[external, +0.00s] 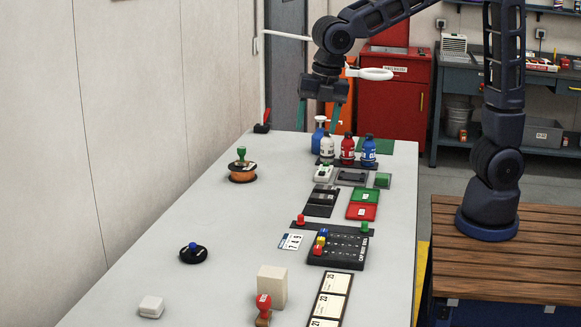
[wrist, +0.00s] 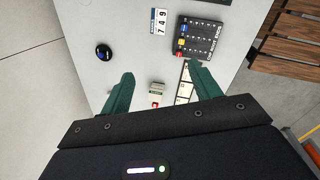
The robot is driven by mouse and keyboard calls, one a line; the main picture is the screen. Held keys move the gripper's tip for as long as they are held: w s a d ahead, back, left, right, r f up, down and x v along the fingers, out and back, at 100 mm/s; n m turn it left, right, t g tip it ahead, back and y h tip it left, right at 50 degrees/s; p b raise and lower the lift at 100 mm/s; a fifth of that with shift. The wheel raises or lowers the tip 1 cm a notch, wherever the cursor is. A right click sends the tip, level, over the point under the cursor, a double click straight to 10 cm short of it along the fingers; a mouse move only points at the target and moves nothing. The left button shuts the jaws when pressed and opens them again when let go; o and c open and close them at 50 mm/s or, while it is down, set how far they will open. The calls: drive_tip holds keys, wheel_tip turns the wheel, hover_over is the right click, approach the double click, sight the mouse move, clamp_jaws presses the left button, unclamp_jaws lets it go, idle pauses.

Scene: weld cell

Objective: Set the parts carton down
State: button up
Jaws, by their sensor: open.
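A plain beige upright box (external: 272,286), the likeliest parts carton, stands on the near part of the grey table (external: 215,215). A red-topped stamp with a wooden foot (external: 263,308) is just in front of it. My gripper (external: 318,128) is open and empty, held in the air well away from the box. In the wrist view, its two green fingers are spread wide (wrist: 160,82). A small pale box (wrist: 156,87) with something red at it shows between and beyond them. The gripper body hides the table below.
A black puck with a blue knob (external: 193,253) stands to the left. The dark cap board (external: 337,249) and number cards (external: 328,306) lie to the right. Bottles (external: 347,149) stand at the far end. The left middle of the table is clear.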

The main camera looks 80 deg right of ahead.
drive_tip(key=s+d+r+m+t, duration=0.1)
drive_tip(key=s+d+r+m, duration=0.1)
drive_tip(key=s+d+m, duration=0.5)
drive_tip(key=s+d+r+m, duration=0.3)
drive_tip(key=s+d+m, duration=0.1)
drive_tip(key=d, duration=0.5)
drive_tip(key=s+d+f+m, duration=0.1)
drive_tip(key=s+d+m, duration=0.3)
drive_tip(key=s+m, duration=0.1)
drive_tip(key=s+d+f+m+t, duration=0.1)
drive_tip(key=s+d+f+m, duration=0.1)
drive_tip(key=s+d+m, duration=0.3)
drive_tip(key=shift+s+m+t, duration=0.3)
drive_tip(key=shift+s+m, duration=0.1)
drive_tip(key=shift+s, duration=1.4)
